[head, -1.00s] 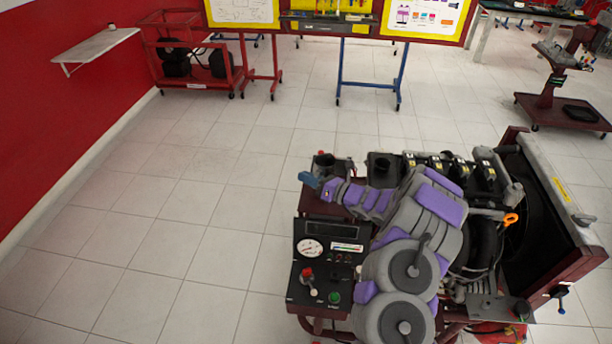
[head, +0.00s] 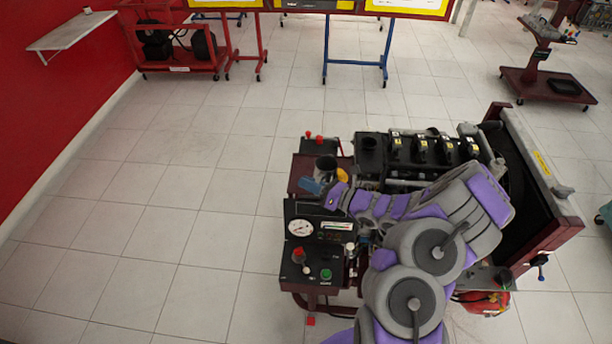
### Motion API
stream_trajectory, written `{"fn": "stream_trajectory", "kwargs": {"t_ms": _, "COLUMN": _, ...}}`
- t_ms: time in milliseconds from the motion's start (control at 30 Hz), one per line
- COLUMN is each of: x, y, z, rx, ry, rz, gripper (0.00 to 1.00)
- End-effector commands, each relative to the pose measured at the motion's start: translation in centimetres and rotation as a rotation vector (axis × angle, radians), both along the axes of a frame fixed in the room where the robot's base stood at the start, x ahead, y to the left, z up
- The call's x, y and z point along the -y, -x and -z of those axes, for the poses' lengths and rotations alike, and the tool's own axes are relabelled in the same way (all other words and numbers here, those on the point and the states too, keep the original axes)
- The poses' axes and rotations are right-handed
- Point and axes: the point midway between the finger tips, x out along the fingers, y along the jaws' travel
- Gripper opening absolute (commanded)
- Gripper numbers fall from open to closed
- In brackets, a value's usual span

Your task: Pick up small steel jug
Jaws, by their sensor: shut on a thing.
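A small steel jug (head: 325,168) shows as a dark, round-mouthed vessel at the far left corner of the engine trainer (head: 298,223). It looks upright. My gripper (head: 326,183) is at the jug's near side, shut on it. One blue finger shows on the left, and an orange-yellow piece shows at the jug's right side. The lower part of the jug is hidden by the gripper. Whether its base still touches the dark red tray (head: 303,170) under it I cannot tell.
The control panel (head: 318,273) with gauge and knobs is just below my gripper. The engine block (head: 425,150) is close on the right. A wall shelf (head: 72,30) is far left. The tiled floor on the left is clear.

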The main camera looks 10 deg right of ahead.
Motion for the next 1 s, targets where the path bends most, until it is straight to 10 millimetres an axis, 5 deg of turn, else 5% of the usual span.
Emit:
{"fn": "stream_trajectory", "kwargs": {"t_ms": 400, "x": 0.4, "y": 2.0, "z": -0.2, "rx": 0.001, "ry": 0.002, "rz": 0.002, "gripper": 0.00}}
{"fn": "stream_trajectory", "kwargs": {"t_ms": 1000, "x": 0.4, "y": 2.4, "z": -0.3, "rx": 0.000, "ry": 0.001, "rz": 0.002, "gripper": 0.00}}
